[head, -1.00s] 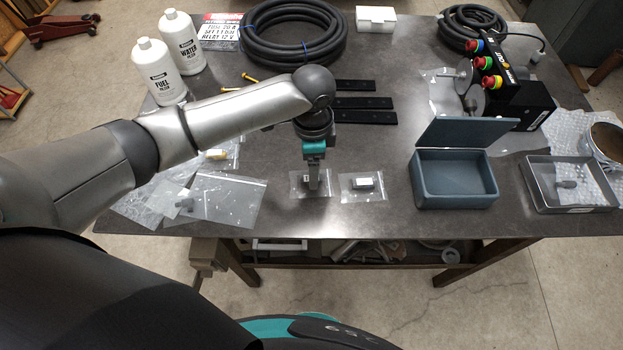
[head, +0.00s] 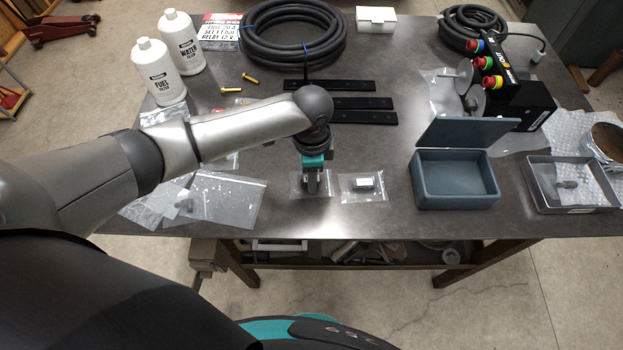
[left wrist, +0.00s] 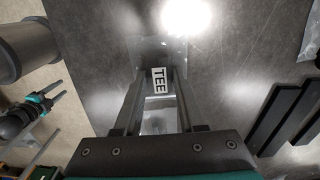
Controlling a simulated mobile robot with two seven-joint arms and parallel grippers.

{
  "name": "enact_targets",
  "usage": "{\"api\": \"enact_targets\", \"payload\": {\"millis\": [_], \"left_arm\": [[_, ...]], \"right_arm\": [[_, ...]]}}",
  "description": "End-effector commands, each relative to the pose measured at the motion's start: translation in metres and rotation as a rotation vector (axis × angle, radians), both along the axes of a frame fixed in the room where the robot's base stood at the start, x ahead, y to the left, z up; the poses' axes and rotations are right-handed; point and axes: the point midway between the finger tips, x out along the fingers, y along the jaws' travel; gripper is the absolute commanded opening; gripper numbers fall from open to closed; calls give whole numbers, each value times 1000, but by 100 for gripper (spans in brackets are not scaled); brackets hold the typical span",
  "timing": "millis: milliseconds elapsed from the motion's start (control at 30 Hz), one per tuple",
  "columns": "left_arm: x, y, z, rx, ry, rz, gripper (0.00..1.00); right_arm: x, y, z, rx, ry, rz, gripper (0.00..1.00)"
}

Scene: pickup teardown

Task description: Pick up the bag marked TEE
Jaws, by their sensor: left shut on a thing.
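The bag marked TEE is a small clear bag (head: 297,186) lying flat on the bench near its front edge. Its white TEE label (left wrist: 159,80) shows between the fingers in the left wrist view. My left gripper (head: 312,190) points down over the bag and is shut on it; the fingers (left wrist: 153,88) also show in the left wrist view. The part inside is mostly hidden by the fingers. My right gripper (left wrist: 61,89) shows at the left of the left wrist view, open, empty and away from the bag.
Another clear bag (head: 350,193) with a small block lies close on the right. More clear bags (head: 235,200) lie on the left. An open blue-grey box (head: 455,203) and a metal tray (head: 544,199) stand at the right. Black strips (head: 365,117) lie behind the gripper.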

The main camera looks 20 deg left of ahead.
Motion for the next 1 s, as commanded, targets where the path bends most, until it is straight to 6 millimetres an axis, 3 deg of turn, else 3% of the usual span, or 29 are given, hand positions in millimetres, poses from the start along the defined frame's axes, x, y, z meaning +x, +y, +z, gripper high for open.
{"api": "enact_targets", "payload": {"millis": [200,667,867,1000], "left_arm": [[0,0,0,0,0,0,0],[1,0,5,-1,-1,1,0],[1,0,29,-2,-3,-1,0],[1,0,62,-1,-5,-1,0]], "right_arm": [[-1,0,0,0,2,0,50],[-1,0,1,0,2,-1,50],[-1,0,5,1,2,-1,50],[-1,0,10,1,2,-1,50]]}}
